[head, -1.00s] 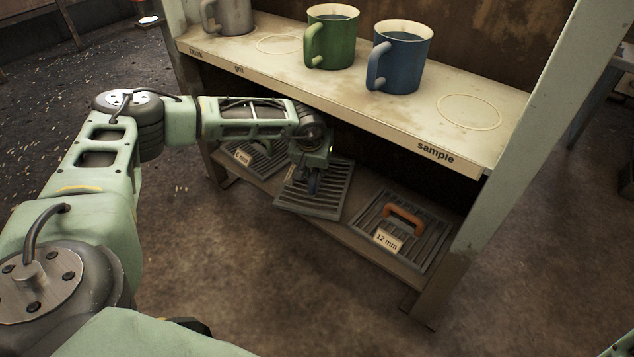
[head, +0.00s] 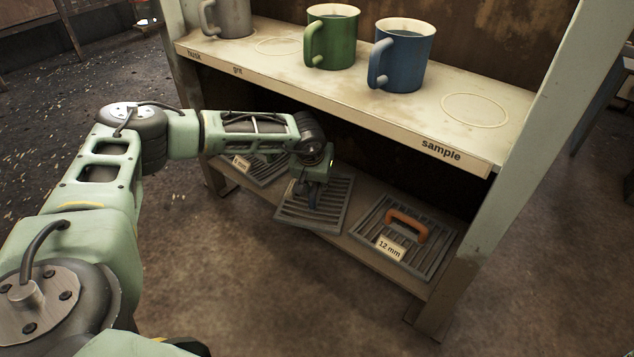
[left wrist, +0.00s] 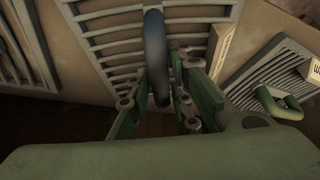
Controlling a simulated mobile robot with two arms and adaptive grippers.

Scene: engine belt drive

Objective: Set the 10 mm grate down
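The middle grate (head: 335,205), which I take as the 10 mm one, lies on the low shelf with its front end over the shelf's front edge. In the left wrist view the grate (left wrist: 105,42) shows its slats, a dark blue handle (left wrist: 155,50) and a pale label (left wrist: 222,45) seen too edge-on to read. My left gripper (head: 314,200) is low over this grate. In the left wrist view its fingers (left wrist: 162,85) stand either side of the handle, a little apart, and look open around it. My right gripper is in no view.
A 12 mm grate (head: 428,250) with an orange handle lies to the right on the low shelf (head: 358,250). Another grate (head: 262,172) lies to the left. The upper shelf (head: 330,90) overhangs them and holds grey, green (head: 333,40) and blue (head: 402,58) mugs.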

